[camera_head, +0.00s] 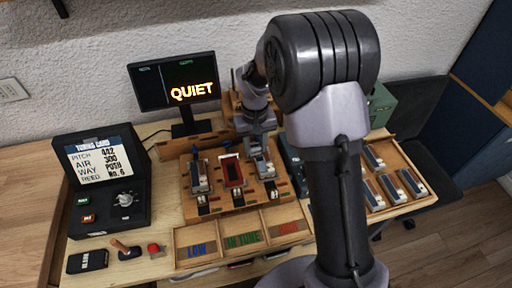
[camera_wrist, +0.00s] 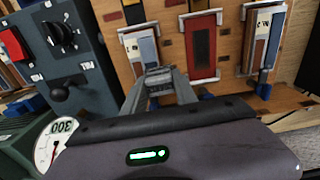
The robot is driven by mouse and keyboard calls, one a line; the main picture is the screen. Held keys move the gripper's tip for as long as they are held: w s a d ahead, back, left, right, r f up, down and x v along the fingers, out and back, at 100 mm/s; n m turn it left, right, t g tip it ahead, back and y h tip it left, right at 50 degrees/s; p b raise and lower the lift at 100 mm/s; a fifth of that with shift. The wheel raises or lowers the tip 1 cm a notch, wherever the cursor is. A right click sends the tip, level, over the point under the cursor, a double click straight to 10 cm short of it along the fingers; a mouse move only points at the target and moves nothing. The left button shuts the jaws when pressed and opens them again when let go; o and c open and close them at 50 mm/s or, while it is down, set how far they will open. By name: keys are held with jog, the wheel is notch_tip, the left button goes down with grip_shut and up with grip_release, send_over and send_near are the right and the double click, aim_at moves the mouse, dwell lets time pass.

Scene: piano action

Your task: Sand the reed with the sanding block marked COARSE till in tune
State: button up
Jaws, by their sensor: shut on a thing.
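My gripper (camera_wrist: 160,82) is shut at the near end of a pale grey-and-white block (camera_wrist: 141,48) in the wrist view. In the head view that block (camera_head: 265,167) lies at the right of a wooden board, under my gripper (camera_head: 260,143). I cannot read its marking. A red-framed piece with a dark centre (camera_head: 233,173) lies mid-board; it also shows in the wrist view (camera_wrist: 202,45). A similar pale and blue block (camera_head: 200,178) lies at the board's left, and shows at right in the wrist view (camera_wrist: 265,40). No COARSE mark is legible, and I cannot tell which piece is the reed.
The monitor (camera_head: 177,82) reads QUIET. The tuning card (camera_head: 100,162) reads pitch 442, air 300, way push, reed No. 6. Trays include LOW (camera_head: 197,247) and IN TUNE (camera_head: 242,239). A right-hand tray (camera_head: 413,205) holds several blocks. A gauge (camera_wrist: 52,140) shows 300.

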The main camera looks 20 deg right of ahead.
jog(key=shift+s+d+r+p, duration=0.1)
jog(key=shift+r+p, duration=0.3)
jog(key=shift+r, duration=0.3)
jog(key=shift+r+p, duration=2)
jog(key=shift+r, duration=0.55)
jog(key=shift+f, duration=0.1)
dwell(2.6)
